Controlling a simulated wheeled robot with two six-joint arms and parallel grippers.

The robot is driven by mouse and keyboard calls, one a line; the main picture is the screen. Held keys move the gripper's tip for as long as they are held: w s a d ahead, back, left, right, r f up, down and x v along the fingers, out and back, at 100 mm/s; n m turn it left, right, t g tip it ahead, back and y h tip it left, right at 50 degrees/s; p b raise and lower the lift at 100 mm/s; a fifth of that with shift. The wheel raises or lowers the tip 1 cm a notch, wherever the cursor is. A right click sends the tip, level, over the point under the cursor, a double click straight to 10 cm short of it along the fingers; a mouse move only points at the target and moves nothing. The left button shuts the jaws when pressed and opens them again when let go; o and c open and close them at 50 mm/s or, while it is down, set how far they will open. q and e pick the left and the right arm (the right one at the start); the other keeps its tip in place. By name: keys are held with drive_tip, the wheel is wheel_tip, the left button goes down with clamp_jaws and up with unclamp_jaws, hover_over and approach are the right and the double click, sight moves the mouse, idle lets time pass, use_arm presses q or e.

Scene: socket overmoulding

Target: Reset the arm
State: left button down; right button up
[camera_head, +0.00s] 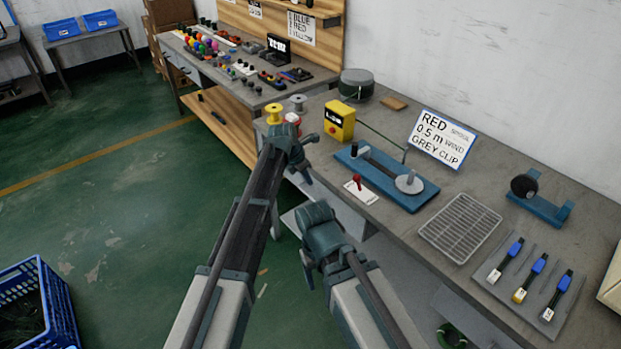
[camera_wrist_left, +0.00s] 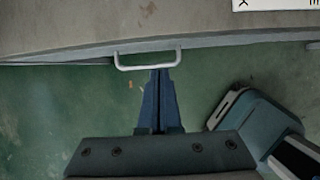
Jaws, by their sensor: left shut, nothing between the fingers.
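My left arm (camera_head: 250,215) reaches up from the bottom of the head view, its far joints at the front edge of the workbench. In the left wrist view my left gripper (camera_wrist_left: 160,72) has its two blue fingers together, with nothing between them. The fingertips appear over or just below a pale handle (camera_wrist_left: 148,66) at a bench edge; I cannot tell whether they touch it. My right arm (camera_head: 325,235) is folded at the lower middle of the head view; part of it also shows in the left wrist view (camera_wrist_left: 250,125). I cannot see its gripper.
The bench (camera_head: 400,230) carries a yellow box (camera_head: 340,120), a blue winding fixture (camera_head: 418,196), a wire rack (camera_head: 460,228) and a tray with several blue-topped tools (camera_head: 540,310). A blue crate (camera_head: 62,300) stands at lower left. Green floor between is mostly clear.

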use_arm(q)
drive_tip(key=s+a+f+m+g+y, duration=0.1)
drive_tip(key=s+a+m+y, duration=0.1)
drive_tip(key=s+a+m, duration=0.95)
drive_tip(key=s+a+f+m+g+y, duration=0.1)
drive_tip(key=s+a+m+y, duration=0.1)
drive_tip(key=s+a+m, duration=1)
drive_tip(key=s+d+r+m+p, duration=0.5)
drive_tip(key=s+d+r+p, duration=0.3)
drive_tip(key=s+d, duration=0.3)
drive_tip(key=d, duration=0.2)
drive_tip(key=shift+d+r+g+y, duration=0.25)
drive_tip(key=shift+d+g+y, duration=0.1)
drive_tip(key=shift+g+y, duration=0.05)
drive_tip(key=shift+s+m, duration=0.1)
drive_tip(key=shift+m, duration=0.15)
